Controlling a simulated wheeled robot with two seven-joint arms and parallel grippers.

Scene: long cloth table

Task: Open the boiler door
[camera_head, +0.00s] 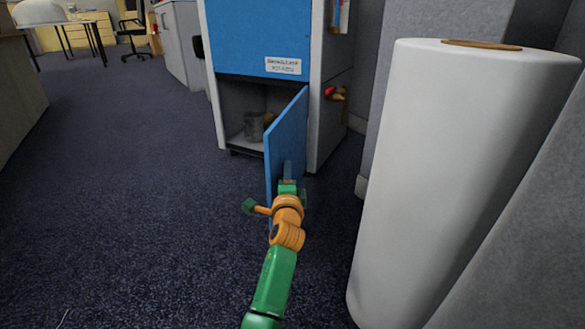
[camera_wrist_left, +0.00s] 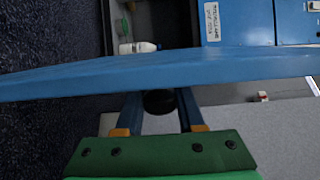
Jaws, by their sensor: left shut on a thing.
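The blue boiler door (camera_head: 285,140) stands swung well out from the lower opening of the blue and grey boiler (camera_head: 265,35), hinged on the right. The dark inside of the opening shows to its left. In the left wrist view the door (camera_wrist_left: 190,70) crosses the picture as a wide blue panel. My left gripper (camera_head: 289,172) is at the outer face of the door. In the wrist view its fingers (camera_wrist_left: 160,112) are shut around a dark round knob (camera_wrist_left: 159,101) on the door. My right gripper is not in view.
A grey cylindrical thing (camera_head: 254,127) stands inside the boiler opening. A tall white roll (camera_head: 440,180) stands close on the right, limiting room there. The dark carpet (camera_head: 130,180) to the left is clear. A desk and chair (camera_head: 134,30) are far back left.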

